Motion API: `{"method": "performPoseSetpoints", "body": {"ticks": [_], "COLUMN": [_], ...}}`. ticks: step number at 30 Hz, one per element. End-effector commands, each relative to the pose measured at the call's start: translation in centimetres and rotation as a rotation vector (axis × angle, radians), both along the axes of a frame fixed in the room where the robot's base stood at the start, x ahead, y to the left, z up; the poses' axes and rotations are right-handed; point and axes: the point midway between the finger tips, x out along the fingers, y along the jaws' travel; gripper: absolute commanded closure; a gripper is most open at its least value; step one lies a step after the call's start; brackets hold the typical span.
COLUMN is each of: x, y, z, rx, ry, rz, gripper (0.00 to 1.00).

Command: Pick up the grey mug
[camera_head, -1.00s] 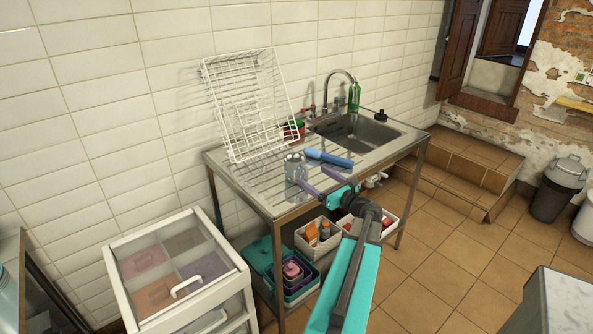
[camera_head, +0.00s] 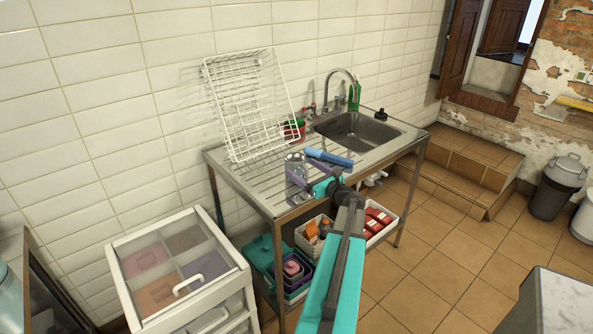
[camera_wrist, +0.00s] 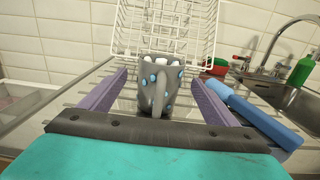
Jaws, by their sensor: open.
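The grey mug (camera_wrist: 158,84) with blue dots stands upright on the steel drainboard, its handle facing my gripper in the wrist view. White shapes show at its top. It also shows near the drainboard's front edge in the head view (camera_head: 295,168), partly hidden by my gripper. My gripper (camera_wrist: 158,90) is open, with its two purple fingers on either side of the mug, spaced apart from it. In the head view my gripper (camera_head: 303,180) reaches over the drainboard from the front.
A white wire rack (camera_head: 245,105) leans on the wall behind the mug. The sink (camera_head: 357,130), a faucet and a green bottle (camera_head: 354,95) are to the right. Bins with goods stand below.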

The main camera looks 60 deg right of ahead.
Motion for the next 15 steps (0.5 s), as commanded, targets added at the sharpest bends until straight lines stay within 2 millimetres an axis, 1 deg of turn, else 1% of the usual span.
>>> {"method": "performPoseSetpoints", "body": {"ticks": [10, 15], "x": [3.4, 4.3], "y": [-1.3, -1.7], "z": [0.4, 0.3], "rx": [0.001, 0.0], "ry": [0.0, 0.001], "rz": [0.001, -0.002], "gripper": [0.17, 0.17]}}
